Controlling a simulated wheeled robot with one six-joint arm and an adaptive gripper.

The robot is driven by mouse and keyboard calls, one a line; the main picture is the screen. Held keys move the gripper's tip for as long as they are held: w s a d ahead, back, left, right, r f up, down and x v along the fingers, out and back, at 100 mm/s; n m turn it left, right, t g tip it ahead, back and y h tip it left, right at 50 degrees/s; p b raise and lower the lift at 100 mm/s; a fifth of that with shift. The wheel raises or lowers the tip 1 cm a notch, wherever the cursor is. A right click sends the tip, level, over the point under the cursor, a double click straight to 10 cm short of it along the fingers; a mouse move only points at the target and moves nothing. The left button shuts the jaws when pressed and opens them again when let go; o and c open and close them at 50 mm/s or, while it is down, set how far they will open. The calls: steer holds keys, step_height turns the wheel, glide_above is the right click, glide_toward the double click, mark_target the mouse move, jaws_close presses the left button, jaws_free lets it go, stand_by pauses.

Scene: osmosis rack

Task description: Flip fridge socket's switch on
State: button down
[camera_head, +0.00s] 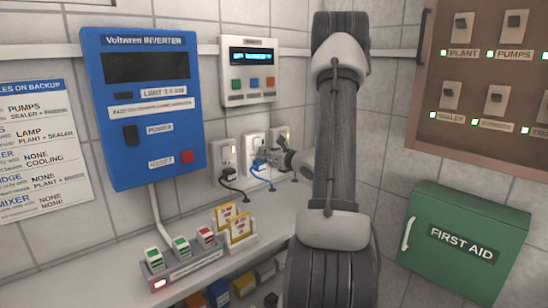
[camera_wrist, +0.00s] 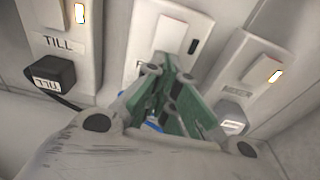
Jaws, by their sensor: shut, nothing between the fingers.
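In the wrist view, the middle wall socket (camera_wrist: 150,22) has a white rocker switch (camera_wrist: 176,32) and a dark indicator slot (camera_wrist: 193,46). My gripper (camera_wrist: 168,65) is shut and empty, with its fingertips just below or against this switch; I cannot tell if they touch. It hides the socket's label, so the name fridge is not readable there. A bit of blue plug (camera_wrist: 153,125) shows behind the fingers. In the head view, the middle socket (camera_head: 252,145) holds a blue plug (camera_head: 259,165), and my gripper (camera_head: 283,146) is at its right.
A socket labelled TILL (camera_wrist: 62,70) with a black plug is to the left, its indicator lit. A socket labelled MIXER (camera_wrist: 240,85) is close on the right, also lit. A blue inverter (camera_head: 150,110) and a small display box (camera_head: 249,70) are on the wall.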

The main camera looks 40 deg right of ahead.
steer(key=shift+w+f, duration=0.1)
steer(key=shift+w, duration=0.6)
steer(key=shift+w, duration=0.3)
steer(key=shift+s, duration=0.1)
steer(key=s+r, duration=0.1)
steer(key=s, duration=1)
steer(key=shift+s+d+r, duration=0.15)
steer(key=shift+s+d, duration=0.05)
steer(key=shift+s, duration=0.2)
